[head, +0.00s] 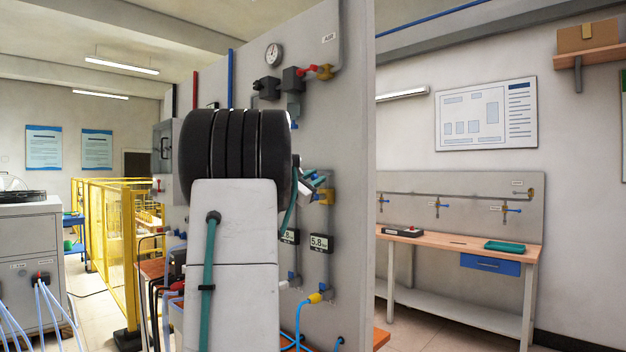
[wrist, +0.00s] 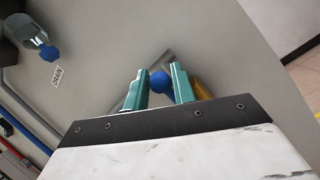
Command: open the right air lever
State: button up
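The right air lever shows in the wrist view as a round blue end (wrist: 160,83), seen nearly end-on between the two teal fingers of my gripper (wrist: 160,72). The fingers stand on either side of it with little or no visible gap. I cannot tell whether they press on it. A brass valve body (wrist: 203,90) shows just right of the fingers. In the head view my gripper (head: 313,180) is at the panel, beside the brass valve (head: 327,197) on the right-hand pipe. There my arm hides part of the panel, and the lever is too small to make out clearly.
The grey panel (head: 345,120) carries a round gauge (head: 274,54), a red-handled valve (head: 325,71) and a 5.8 display (head: 319,244) below the brass valve. In the wrist view a clear bowl with a blue knob (wrist: 48,52) is at upper left. A workbench (head: 460,245) stands farther right.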

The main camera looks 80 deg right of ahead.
jog(key=shift+o, duration=1.2)
jog(key=shift+w, duration=0.1)
jog(key=v, duration=0.7)
jog(key=shift+a+f, duration=0.2)
jog(key=shift+a, duration=0.15)
jog(key=shift+w, duration=0.2)
